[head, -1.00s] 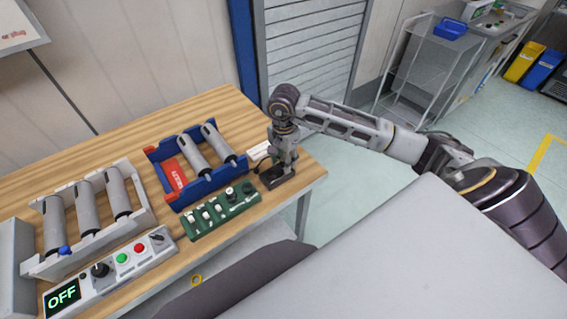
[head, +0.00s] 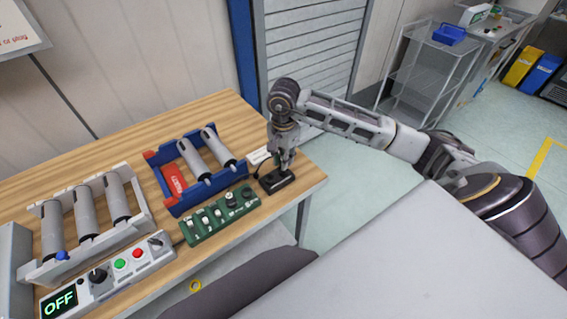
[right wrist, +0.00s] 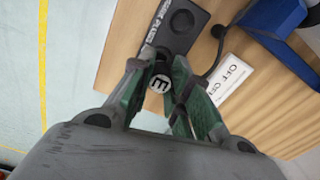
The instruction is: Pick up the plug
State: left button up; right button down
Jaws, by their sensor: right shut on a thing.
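My right gripper (head: 285,163) is above the right end of the wooden table. It is shut on the plug (right wrist: 160,84), a small dark piece with a light round face bearing a letter, between the green fingers in the right wrist view. The plug is mostly hidden by the fingers in the head view. A flat black holder (head: 277,181) lies on the table below the gripper. It also shows in the right wrist view (right wrist: 168,28) with pale lettering and a round recess. The plug looks clear of this recess. My left gripper is not in view.
A black cable (right wrist: 215,50) curves beside a white label plate (right wrist: 232,72). A green switch panel (head: 218,216) and a blue rack (head: 181,206) with grey cylinders stand to the left. Farther left are a white rack (head: 48,270) and a control box reading OFF (head: 108,283).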

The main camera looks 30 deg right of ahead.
notch_tip(320, 180, up, 6)
jog(key=shift+r+b, duration=0.1)
jog(key=shift+b, duration=0.25)
jog(key=shift+r, duration=0.35)
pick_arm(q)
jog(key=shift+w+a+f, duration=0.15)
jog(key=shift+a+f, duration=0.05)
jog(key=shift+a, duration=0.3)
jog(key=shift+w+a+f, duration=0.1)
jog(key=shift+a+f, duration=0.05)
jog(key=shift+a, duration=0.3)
pick_arm(e)
jog(key=shift+r, duration=0.2)
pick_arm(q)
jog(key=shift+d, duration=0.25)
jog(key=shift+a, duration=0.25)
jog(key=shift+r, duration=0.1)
